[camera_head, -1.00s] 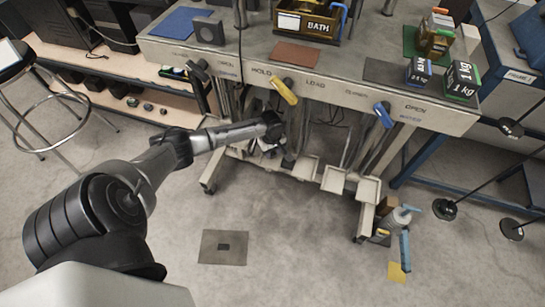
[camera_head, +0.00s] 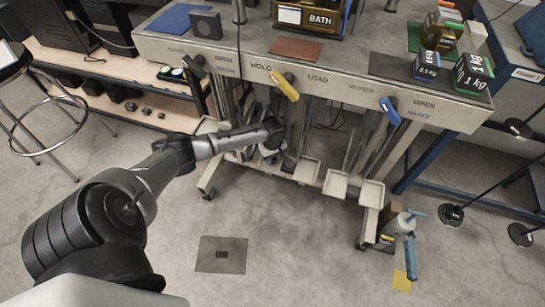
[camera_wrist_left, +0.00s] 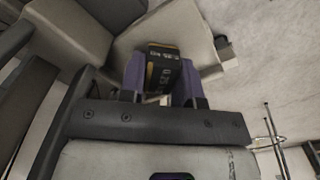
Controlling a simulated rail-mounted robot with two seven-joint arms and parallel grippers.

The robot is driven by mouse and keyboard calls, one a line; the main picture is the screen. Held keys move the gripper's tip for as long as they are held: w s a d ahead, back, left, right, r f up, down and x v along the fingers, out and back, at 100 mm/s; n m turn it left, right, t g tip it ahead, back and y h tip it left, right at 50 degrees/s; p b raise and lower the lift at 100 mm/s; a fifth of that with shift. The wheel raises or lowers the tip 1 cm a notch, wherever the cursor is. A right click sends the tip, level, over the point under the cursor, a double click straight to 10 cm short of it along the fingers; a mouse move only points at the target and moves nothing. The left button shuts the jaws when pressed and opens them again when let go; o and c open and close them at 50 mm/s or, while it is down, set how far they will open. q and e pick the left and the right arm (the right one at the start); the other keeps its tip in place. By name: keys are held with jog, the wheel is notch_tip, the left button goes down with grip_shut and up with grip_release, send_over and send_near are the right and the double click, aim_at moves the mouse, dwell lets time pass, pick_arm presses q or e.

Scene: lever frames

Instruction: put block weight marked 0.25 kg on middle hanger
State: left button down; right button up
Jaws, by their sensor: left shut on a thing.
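My left gripper (camera_head: 276,133) is under the front of the bench in the head view, beside the row of pale hanging trays. In the left wrist view its purple fingers (camera_wrist_left: 162,76) are shut on a dark block weight (camera_wrist_left: 163,65) with yellow edges and markings; the marking seems to read 0.25 kg. Three pale trays show right of the gripper: one (camera_head: 307,171), a second (camera_head: 336,184) and a third (camera_head: 371,194). Whether another tray is hidden behind the gripper I cannot tell. In the wrist view a pale tray surface (camera_wrist_left: 178,30) lies beyond the block. My right gripper is not in view.
The bench front (camera_head: 330,88) carries a yellow lever (camera_head: 285,86) and a blue lever (camera_head: 389,110) above the trays. Black-green 1 kg (camera_head: 472,75) and blue 0.5 kg (camera_head: 428,66) weights stand on top.

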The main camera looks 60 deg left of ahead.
pick_arm(q)
jog(key=c, duration=1.2)
grip_release()
jog(key=shift+o, duration=0.5)
notch_tip(320, 180, up, 12)
jog(key=p, duration=0.7)
jog(key=s+d+f+m, duration=0.2)
jog(key=s+d+m, duration=0.2)
jog(key=d, duration=0.4)
jog(key=s+d+f+m+t+h, duration=0.1)
jog(key=s+d+m, duration=0.4)
jog(key=d, duration=0.4)
jog(key=s+d+f+m, duration=0.2)
jog(key=s+d+m, duration=0.2)
jog(key=d, duration=0.4)
jog(key=s+d+r+m+t, duration=0.2)
jog(key=s+d+r+m, duration=0.3)
jog(key=s+r, duration=0.4)
jog(key=shift+s+r+m+t+y, duration=0.3)
jog(key=shift+s+m+y, duration=0.1)
jog(key=shift+s+m, duration=0.2)
